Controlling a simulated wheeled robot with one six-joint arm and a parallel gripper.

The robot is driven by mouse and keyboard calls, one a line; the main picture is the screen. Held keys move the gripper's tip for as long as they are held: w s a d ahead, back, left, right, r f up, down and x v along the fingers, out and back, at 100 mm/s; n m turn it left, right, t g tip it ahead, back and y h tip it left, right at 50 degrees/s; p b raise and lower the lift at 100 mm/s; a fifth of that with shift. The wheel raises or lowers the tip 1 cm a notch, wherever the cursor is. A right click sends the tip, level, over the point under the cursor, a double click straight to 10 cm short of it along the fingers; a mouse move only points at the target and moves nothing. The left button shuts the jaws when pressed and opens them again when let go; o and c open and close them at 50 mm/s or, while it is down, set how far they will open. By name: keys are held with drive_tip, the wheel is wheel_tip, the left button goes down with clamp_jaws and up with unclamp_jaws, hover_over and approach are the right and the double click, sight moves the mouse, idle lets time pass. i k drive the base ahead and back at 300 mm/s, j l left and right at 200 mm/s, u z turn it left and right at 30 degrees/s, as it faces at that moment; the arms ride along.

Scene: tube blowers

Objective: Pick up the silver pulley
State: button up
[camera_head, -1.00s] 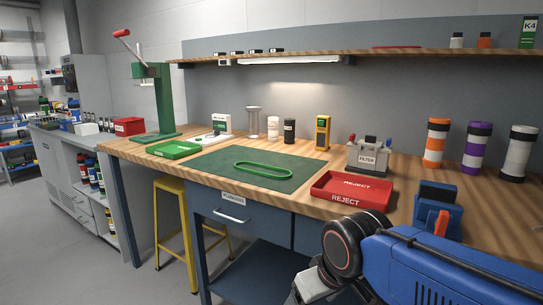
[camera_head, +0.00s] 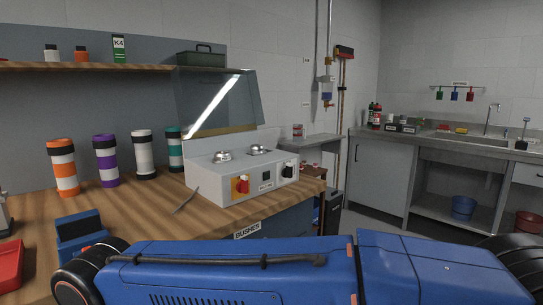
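Two small silver round parts sit on top of a pale grey machine with control knobs (camera_head: 240,187): the left one (camera_head: 222,156) and the right one (camera_head: 258,149). I cannot tell whether either is the silver pulley; they may be parts of the machine. No other pulley is plain to see. My blue arm lies across the bottom of the view, in front of the bench. My gripper is not in view.
The wooden bench (camera_head: 140,218) carries several banded cylinders at its back, including an orange one (camera_head: 64,168). A thin tool (camera_head: 185,201) lies by the machine. A blue device (camera_head: 80,233) and a red tray (camera_head: 10,268) are at left. A sink counter (camera_head: 410,138) stands at right.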

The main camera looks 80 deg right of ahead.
sight(226, 158)
drive_tip(key=z, duration=1.85)
